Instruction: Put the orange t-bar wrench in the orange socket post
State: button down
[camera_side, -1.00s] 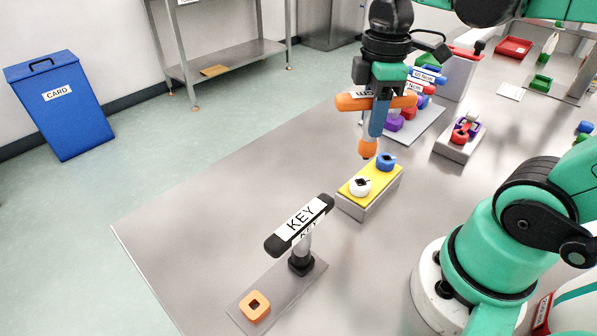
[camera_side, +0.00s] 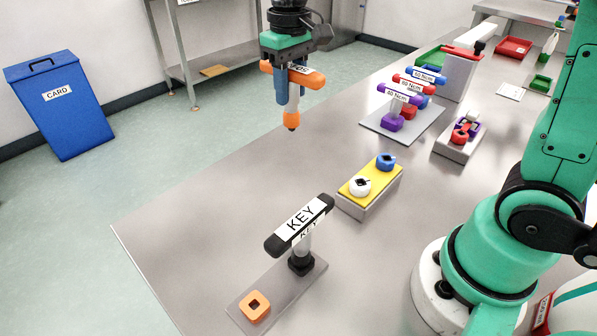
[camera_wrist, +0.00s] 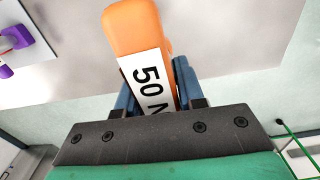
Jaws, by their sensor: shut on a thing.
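The orange t-bar wrench (camera_side: 309,78) is in my gripper (camera_side: 287,90), which is shut on its handle. In the side view it hangs roughly upright, its dark tip pointing down, in the air near the table's far left edge. In the wrist view the orange handle (camera_wrist: 138,28) with a "50 N" label shows between the blue fingers of my gripper (camera_wrist: 158,85). The orange socket post (camera_side: 255,306) is a low square ring with a dark hole, on a grey plate at the front. It is empty and well below and in front of the wrench.
A black T-handle marked KEY (camera_side: 300,228) stands upright on the same plate (camera_side: 284,290), behind the orange socket. A yellow-topped block (camera_side: 376,186) with white and blue sockets is in mid-table. Purple, red and blue wrenches (camera_side: 410,90) stand farther back. The left table area is clear.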

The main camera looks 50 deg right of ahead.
dwell(0.4)
jog(key=shift+r, duration=0.55)
jog(key=r, duration=0.4)
jog(key=shift+s+a, duration=0.1)
jog(key=shift+a, duration=0.3)
jog(key=s+a, duration=0.6)
jog(key=a, duration=0.4)
jog(key=s+a, duration=0.7)
jog(key=a, duration=0.3)
notch_tip(320, 180, down, 8)
jog(key=shift+f+m, duration=0.25)
jog(key=shift+m, duration=0.15)
jog(key=shift+a, duration=0.1)
jog(key=shift+f, duration=3.6)
